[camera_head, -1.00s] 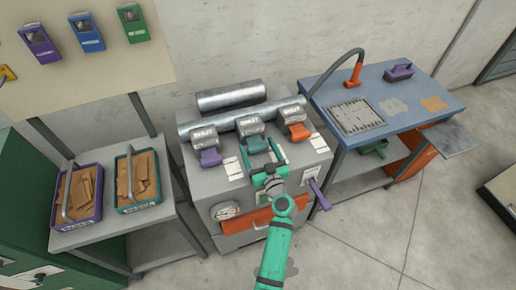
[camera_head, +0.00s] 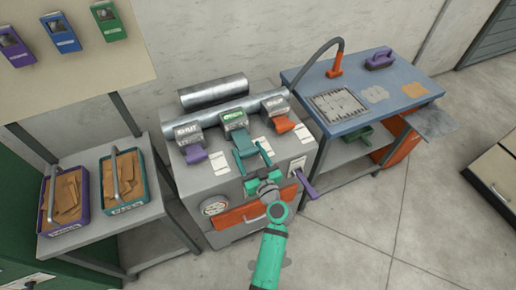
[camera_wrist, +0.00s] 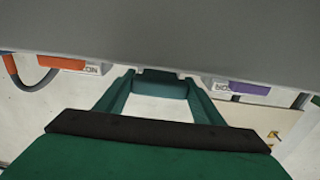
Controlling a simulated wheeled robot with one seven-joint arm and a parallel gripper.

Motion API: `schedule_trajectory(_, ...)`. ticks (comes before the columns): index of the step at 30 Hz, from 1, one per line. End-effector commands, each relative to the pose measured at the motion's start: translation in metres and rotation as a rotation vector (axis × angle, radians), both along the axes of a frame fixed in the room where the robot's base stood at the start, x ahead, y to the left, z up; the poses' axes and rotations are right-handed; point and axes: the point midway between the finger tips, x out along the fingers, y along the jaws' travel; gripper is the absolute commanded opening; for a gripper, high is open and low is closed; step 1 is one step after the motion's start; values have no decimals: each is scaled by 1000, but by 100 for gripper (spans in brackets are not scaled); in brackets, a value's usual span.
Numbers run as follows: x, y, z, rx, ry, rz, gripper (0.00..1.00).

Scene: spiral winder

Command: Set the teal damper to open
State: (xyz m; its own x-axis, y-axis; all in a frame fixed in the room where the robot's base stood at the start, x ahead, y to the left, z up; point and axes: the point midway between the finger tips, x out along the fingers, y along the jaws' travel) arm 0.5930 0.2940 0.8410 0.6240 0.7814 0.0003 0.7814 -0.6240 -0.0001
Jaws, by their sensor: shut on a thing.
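The teal damper (camera_head: 243,143) is the middle one of three on top of the grey machine (camera_head: 225,188). Its lever points toward the front, and its label plate is green, while the plates beside it are grey. In the wrist view the teal handle (camera_wrist: 160,84) lies between my two fingers (camera_wrist: 160,98). The fingers partly hide the lever's front end in the head view.
A purple damper (camera_head: 193,150) stands left of the teal one and an orange damper (camera_head: 282,124) right of it. A purple lever (camera_head: 306,185) juts from the machine's right front. An orange drawer (camera_head: 245,217) and a round gauge (camera_head: 214,206) are on the front.

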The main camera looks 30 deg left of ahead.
Motion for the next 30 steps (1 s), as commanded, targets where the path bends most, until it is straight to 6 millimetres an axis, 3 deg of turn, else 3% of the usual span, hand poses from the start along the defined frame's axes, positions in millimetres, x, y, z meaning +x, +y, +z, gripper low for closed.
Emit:
schedule_trajectory(12, -6, 2, -1, 0, 1, 10, 22)
schedule_trajectory(13, -6, 2, -1, -1, 2, 10, 70)
schedule_trajectory(15, -7, 3, -1, 0, 1, 11, 81)
schedule_trajectory(24, -7, 3, 0, -1, 1, 12, 81)
schedule_trajectory(30, -19, -14, -1, -1, 2, 9, 81)
